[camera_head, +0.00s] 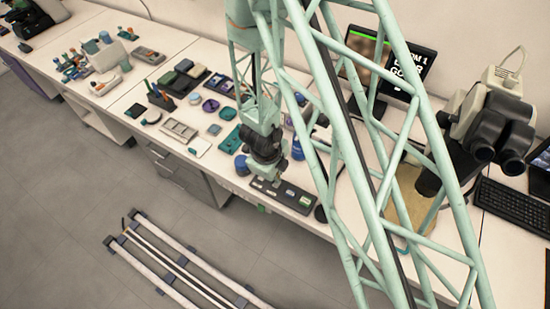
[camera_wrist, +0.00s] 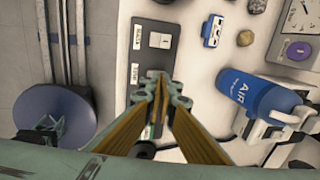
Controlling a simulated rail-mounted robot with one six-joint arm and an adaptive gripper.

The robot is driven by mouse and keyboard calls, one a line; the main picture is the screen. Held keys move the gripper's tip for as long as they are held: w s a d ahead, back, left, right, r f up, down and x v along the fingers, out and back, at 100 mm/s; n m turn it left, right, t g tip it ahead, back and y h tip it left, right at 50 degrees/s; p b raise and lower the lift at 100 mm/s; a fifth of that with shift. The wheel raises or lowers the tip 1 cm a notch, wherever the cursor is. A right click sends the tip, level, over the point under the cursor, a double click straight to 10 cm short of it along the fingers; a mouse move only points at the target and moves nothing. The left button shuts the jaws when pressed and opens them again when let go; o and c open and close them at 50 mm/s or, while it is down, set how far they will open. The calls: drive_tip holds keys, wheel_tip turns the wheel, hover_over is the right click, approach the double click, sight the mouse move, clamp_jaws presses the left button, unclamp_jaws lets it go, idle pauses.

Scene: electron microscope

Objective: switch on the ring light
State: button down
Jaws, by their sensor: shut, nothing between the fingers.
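A dark switch panel (camera_head: 287,194) lies along the front edge of the bench, just below my gripper (camera_head: 268,173). In the wrist view the panel (camera_wrist: 143,15) runs up and down, with a white rocker switch (camera_wrist: 159,41) and small pale labels beside it, too blurred to read surely. My gripper (camera_wrist: 163,82) is shut and empty, its fingertips over the panel below that rocker. The fingers hide the lower part of the panel. Whether the tips touch it cannot be told. I cannot tell which switch belongs to the ring light.
A blue bottle marked AIR (camera_wrist: 262,92) lies right of my fingers. A small blue device (camera_wrist: 212,30) and a brown stone (camera_wrist: 245,38) are farther up. A microscope (camera_head: 490,125), a monitor (camera_head: 368,60) and a keyboard (camera_head: 512,205) stand at the right of the bench.

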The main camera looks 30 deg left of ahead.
sight(276, 185)
drive_tip(key=w+p+v, duration=0.2)
drive_tip(key=p+v, duration=0.3)
drive_tip(key=v, duration=0.6)
drive_tip(key=shift+w+r+p, duration=0.2)
drive_tip(key=shift+r+p, duration=0.1)
drive_tip(key=shift+r, duration=0.05)
idle(0.5)
